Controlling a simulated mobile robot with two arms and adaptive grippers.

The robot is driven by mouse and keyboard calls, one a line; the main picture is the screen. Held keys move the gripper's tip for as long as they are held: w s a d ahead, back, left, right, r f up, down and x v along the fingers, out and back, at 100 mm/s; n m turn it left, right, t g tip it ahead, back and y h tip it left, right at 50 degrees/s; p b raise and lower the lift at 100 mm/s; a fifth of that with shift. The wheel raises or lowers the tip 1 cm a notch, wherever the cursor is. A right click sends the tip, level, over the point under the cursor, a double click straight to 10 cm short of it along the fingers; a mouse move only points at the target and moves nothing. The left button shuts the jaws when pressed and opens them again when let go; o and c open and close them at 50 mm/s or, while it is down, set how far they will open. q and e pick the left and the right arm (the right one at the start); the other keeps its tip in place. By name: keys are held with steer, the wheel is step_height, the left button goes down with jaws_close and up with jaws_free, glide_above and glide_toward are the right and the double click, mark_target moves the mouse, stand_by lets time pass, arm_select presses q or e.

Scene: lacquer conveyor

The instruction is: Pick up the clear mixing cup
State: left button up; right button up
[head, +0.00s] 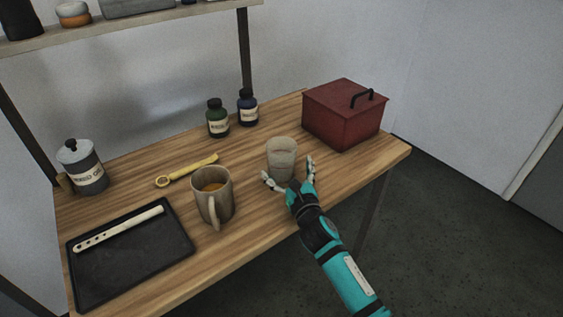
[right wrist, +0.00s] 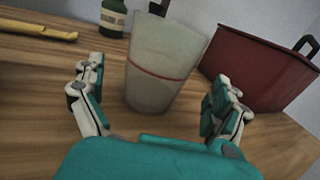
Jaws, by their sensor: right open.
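The clear mixing cup (head: 282,155) stands upright on the wooden table, a greyish see-through tumbler. In the right wrist view the cup (right wrist: 162,65) has a thin red line around it. My right gripper (head: 289,177) is open at the cup's near side. In the right wrist view its fingers (right wrist: 157,97) are spread, one on each side of the cup's lower part, with gaps to it. My left gripper is not in view.
A red lidded box (head: 340,118) stands right of the cup. A brown mug (head: 206,200) and a yellow spoon-like tool (head: 190,169) are to the left. A black tray (head: 150,262) lies front left.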

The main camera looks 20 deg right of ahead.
mark_target(277, 152)
steer(key=w, duration=0.4)
steer(key=shift+w+a, duration=0.1)
steer(key=shift+w, duration=0.1)
steer(key=c, duration=1.2)
